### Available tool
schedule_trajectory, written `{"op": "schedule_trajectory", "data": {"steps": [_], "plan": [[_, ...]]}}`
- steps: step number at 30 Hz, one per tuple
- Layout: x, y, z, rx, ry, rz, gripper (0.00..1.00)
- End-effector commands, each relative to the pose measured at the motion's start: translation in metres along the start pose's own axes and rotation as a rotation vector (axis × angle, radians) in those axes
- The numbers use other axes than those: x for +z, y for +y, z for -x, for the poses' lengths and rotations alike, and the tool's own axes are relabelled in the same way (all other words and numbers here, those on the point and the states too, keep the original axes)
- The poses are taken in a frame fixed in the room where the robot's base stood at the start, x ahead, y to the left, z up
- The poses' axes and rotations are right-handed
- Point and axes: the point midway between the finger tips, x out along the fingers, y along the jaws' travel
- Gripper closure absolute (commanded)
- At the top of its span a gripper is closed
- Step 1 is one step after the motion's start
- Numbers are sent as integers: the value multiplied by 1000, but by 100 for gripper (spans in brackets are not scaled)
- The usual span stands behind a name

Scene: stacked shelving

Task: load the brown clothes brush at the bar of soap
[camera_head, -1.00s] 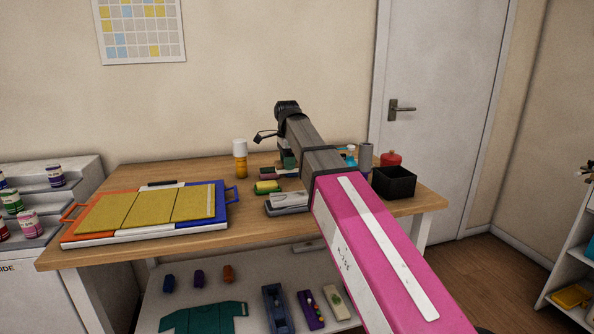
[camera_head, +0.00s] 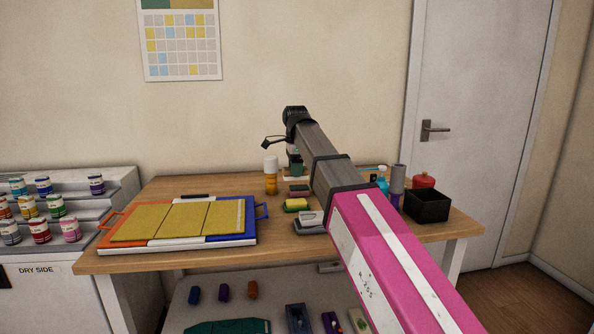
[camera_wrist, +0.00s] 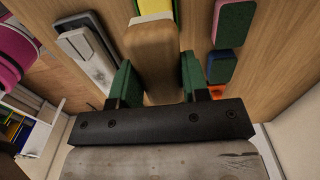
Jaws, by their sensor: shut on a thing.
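In the wrist view my gripper (camera_wrist: 156,72) has its green fingers closed on both sides of a brown wooden block, the clothes brush (camera_wrist: 152,45). The brush points away from the palm, over the wooden table. Its far end overlaps a yellow thing with a white part (camera_wrist: 155,8); whether they touch I cannot tell. In the head view a green finger of my gripper (camera_head: 297,168) shows over the back of the table, and my arm hides most of the brush. I cannot pick out the bar of soap with certainty.
On the table (camera_head: 180,260) are a grey stapler-like thing (camera_head: 309,224), a yellow-green sponge (camera_head: 297,204), a white-capped bottle (camera_head: 271,175), a black box (camera_head: 428,205) and a red pot (camera_head: 424,181). A panelled tray (camera_head: 150,249) fills the left. Small blocks lie on the lower shelf.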

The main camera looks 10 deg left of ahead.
Motion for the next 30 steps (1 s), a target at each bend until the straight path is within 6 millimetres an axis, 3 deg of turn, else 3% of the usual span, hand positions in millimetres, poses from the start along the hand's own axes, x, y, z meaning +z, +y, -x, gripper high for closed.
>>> {"op": "schedule_trajectory", "data": {"steps": [1, 3, 17, 30], "plan": [[0, 0, 0, 0, 0, 0, 61], [0, 0, 0, 0, 0, 0, 77], [-1, 1, -12, 1, 0, 0, 77], [-2, 4, -54, 1, 0, 0, 77]]}}
